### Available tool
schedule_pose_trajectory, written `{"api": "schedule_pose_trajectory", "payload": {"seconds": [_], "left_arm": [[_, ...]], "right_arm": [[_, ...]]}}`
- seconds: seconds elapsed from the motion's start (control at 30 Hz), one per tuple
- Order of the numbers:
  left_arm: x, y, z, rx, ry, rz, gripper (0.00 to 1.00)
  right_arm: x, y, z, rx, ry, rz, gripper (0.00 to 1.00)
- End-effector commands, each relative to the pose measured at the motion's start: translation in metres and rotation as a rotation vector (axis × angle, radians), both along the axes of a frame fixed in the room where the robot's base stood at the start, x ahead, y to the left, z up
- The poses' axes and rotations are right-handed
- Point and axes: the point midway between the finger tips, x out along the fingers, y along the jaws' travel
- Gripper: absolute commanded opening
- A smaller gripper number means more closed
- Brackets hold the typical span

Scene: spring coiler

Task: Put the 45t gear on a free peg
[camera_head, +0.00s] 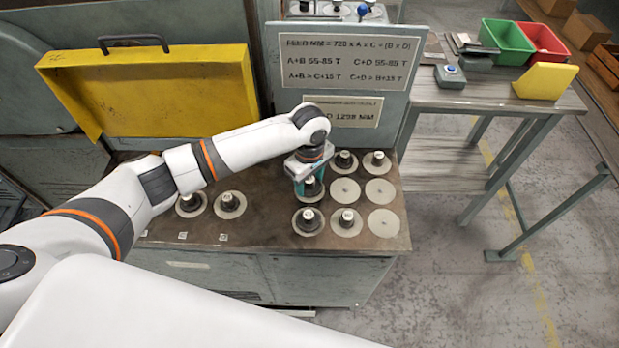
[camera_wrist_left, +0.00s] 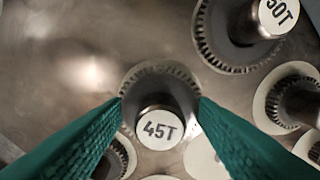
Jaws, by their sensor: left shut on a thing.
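My left gripper (camera_head: 309,185) reaches down from above onto the bench top. In the left wrist view its two green fingers (camera_wrist_left: 160,103) are on either side of a dark toothed gear, closed on it. This is the 45t gear (camera_wrist_left: 160,128), with a pale cap marked 45T facing the camera. In the head view the gear (camera_head: 313,189) is partly hidden under the gripper. I cannot tell whether it is lifted clear of its place. Bare pale round discs (camera_head: 345,191) with small centres stand to its right. My right gripper is not in view.
Other capped gears (camera_head: 308,220) stand close around, and a gear marked 50T (camera_wrist_left: 276,18) is near the fingers. Two more stand at the left (camera_head: 230,204). A sign panel (camera_head: 345,70) rises behind the bench top (camera_head: 265,225). A yellow cover (camera_head: 160,90) is at the back left.

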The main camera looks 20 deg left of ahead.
Motion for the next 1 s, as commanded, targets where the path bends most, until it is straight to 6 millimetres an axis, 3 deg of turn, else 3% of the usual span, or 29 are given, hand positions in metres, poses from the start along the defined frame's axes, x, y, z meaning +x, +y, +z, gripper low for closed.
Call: {"api": "schedule_pose_trajectory", "payload": {"seconds": [0.8,0.83,0.97,1.0], "left_arm": [[0.0005,-0.0006,-0.0092,-0.002,-0.001,0.000,0.20],[0.0005,-0.0005,-0.0089,-0.002,-0.001,-0.001,0.57],[0.0004,-0.0005,-0.0090,-0.002,-0.001,0.000,0.78],[0.0003,-0.0004,-0.0090,-0.001,0.000,0.000,0.78]], "right_arm": [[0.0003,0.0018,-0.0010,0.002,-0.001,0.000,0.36],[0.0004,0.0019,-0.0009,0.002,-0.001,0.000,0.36],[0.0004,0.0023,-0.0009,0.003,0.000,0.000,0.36],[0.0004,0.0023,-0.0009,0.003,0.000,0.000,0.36]]}}
